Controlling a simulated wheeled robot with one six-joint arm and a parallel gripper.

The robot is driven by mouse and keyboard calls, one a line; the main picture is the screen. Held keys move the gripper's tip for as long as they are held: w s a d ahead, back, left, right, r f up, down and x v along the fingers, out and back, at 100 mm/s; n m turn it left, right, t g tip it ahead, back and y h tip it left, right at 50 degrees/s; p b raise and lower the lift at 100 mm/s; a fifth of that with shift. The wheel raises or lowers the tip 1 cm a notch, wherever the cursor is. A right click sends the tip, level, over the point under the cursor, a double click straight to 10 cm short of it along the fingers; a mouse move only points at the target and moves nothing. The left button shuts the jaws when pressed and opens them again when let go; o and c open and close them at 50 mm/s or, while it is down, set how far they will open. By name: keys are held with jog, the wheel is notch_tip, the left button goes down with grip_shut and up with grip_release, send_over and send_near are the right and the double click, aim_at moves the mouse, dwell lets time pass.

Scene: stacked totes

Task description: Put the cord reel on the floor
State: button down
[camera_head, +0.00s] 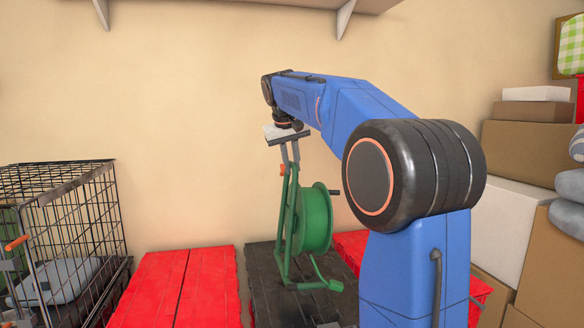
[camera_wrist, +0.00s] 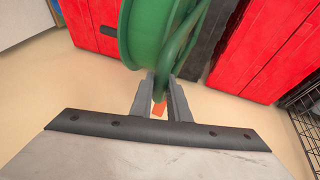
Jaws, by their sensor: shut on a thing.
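The green cord reel (camera_head: 315,220) hangs upright from my gripper (camera_head: 290,150) in the head view, in front of the beige wall. My gripper is shut on the top of the reel's tubular frame. In the head view the reel overlaps a black tote lid (camera_head: 262,285); I cannot tell the gap between them. In the wrist view the reel (camera_wrist: 145,30) is at the top, and the frame tube runs between the fingers of my gripper (camera_wrist: 160,95). An orange part shows between the fingers. The floor under the totes is hidden in the head view.
Red tote lids (camera_head: 178,290) flank the black one. A wire cage (camera_head: 75,225) holding a grey cushion stands at the left. Cardboard boxes (camera_head: 528,145) and grey rounded items are stacked at the right. A shelf (camera_head: 250,3) is above.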

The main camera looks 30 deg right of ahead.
aim_at(292, 187)
jog(key=shift+f, duration=3.6)
jog(key=c, duration=1.7)
grip_release()
jog(key=shift+f, duration=0.2)
jog(key=shift+r, duration=0.3)
jog(key=shift+s+r, duration=0.1)
jog(key=shift+r, duration=0.1)
jog(key=v, duration=1.1)
jog(key=shift+s+a+r, duration=0.1)
jog(key=shift+a+r, duration=0.15)
